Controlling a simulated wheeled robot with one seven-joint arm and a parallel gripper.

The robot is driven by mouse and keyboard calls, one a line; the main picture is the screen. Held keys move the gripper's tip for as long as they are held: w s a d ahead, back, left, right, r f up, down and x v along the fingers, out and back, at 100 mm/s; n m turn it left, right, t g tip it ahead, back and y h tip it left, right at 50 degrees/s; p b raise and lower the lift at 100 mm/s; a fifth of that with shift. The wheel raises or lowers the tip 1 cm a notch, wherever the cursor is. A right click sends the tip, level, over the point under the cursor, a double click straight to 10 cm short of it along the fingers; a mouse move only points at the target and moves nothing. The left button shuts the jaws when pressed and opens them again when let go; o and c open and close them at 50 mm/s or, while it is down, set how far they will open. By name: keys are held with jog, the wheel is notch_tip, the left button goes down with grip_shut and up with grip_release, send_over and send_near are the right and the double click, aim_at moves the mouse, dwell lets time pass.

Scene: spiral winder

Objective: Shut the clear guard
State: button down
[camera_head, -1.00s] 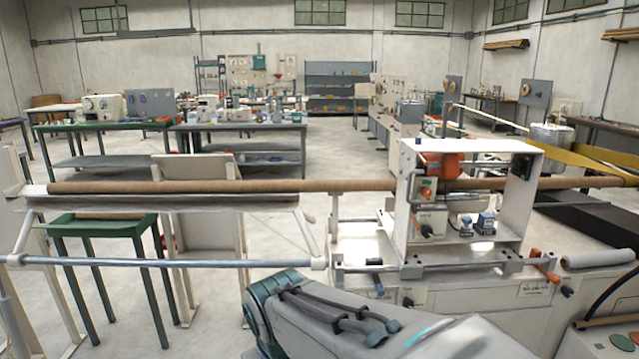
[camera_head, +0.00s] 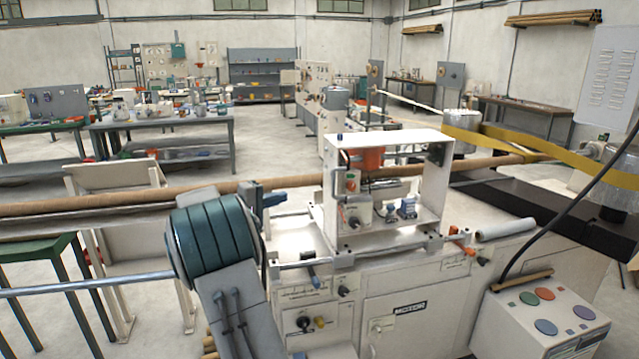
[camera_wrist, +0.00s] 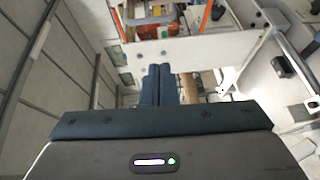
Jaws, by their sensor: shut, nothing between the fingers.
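The winder's white housing (camera_head: 333,215) stands right of my gripper in the head view. I cannot clearly make out the clear guard's panel.
The long brown tube (camera_head: 130,198) runs through the housing. Yellow belts (camera_head: 545,147) cross at the right. A control box with coloured buttons (camera_head: 545,318) stands at the front right. A white roll (camera_head: 505,229) lies on the bench.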

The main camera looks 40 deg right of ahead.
jog(key=s+d+p, duration=0.2)
jog(key=d+p, duration=0.3)
jog(key=d, duration=0.8)
jog(key=shift+s+d+r+h, duration=0.15)
jog(key=shift+s+h, duration=0.1)
jog(key=shift+h, duration=0.05)
jog(key=shift+s+n+t+b, duration=0.1)
jog(key=shift+n+t+b, duration=0.3)
jog(key=shift+b, duration=0.5)
